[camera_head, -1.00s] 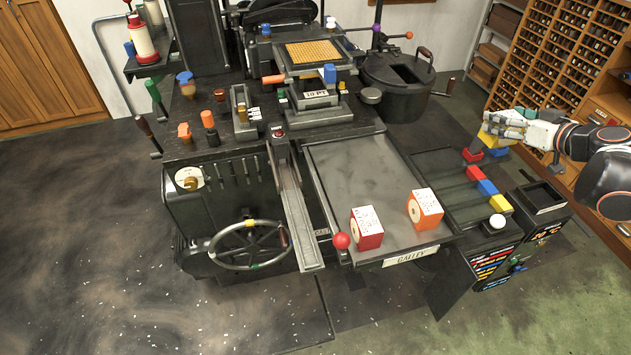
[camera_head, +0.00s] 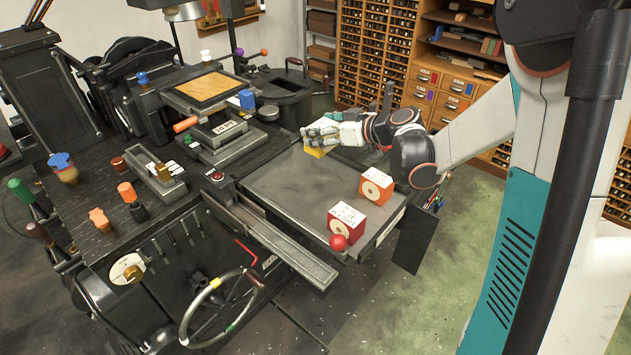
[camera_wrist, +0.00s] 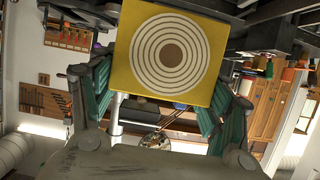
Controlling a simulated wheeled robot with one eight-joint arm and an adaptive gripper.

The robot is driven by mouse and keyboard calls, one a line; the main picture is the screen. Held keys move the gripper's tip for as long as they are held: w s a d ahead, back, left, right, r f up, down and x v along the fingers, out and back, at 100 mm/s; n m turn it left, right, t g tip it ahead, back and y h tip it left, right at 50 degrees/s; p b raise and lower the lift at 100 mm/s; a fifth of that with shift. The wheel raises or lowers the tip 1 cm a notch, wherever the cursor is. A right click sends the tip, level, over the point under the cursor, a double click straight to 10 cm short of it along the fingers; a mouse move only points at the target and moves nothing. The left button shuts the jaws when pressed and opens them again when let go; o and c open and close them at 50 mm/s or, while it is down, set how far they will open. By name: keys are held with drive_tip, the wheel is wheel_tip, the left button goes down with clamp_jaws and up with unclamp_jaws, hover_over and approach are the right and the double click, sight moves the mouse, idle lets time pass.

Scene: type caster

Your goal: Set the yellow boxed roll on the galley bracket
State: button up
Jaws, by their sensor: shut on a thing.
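My gripper (camera_head: 328,136) is shut on the yellow boxed roll (camera_head: 318,152), near the galley's far corner in the head view. In the wrist view the yellow boxed roll (camera_wrist: 123,72) shows concentric pale rings on its face, with green-padded fingers on both sides. In the head view fingers hide much of it, and I cannot tell whether it touches the galley. The galley (camera_head: 295,190) is a flat dark tray. A red boxed roll (camera_head: 347,217) and an orange boxed roll (camera_head: 376,187) sit on its near right end. I cannot make out a separate bracket.
A red ball knob (camera_head: 338,243) stands at the galley's near corner. A sloping metal channel (camera_head: 280,248) and a handwheel (camera_head: 220,308) lie to the left. The galley's middle is clear.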

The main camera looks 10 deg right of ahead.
wheel_tip(320, 180, down, 15)
drive_tip(key=b, duration=0.5)
drive_tip(key=shift+r, duration=0.1)
drive_tip(key=shift+f, duration=0.2)
drive_tip(key=o, duration=1.2)
drive_tip(key=shift+r, duration=0.1)
drive_tip(key=shift+r, duration=0.15)
drive_tip(key=p+v, duration=0.3)
drive_tip(key=v, duration=0.9)
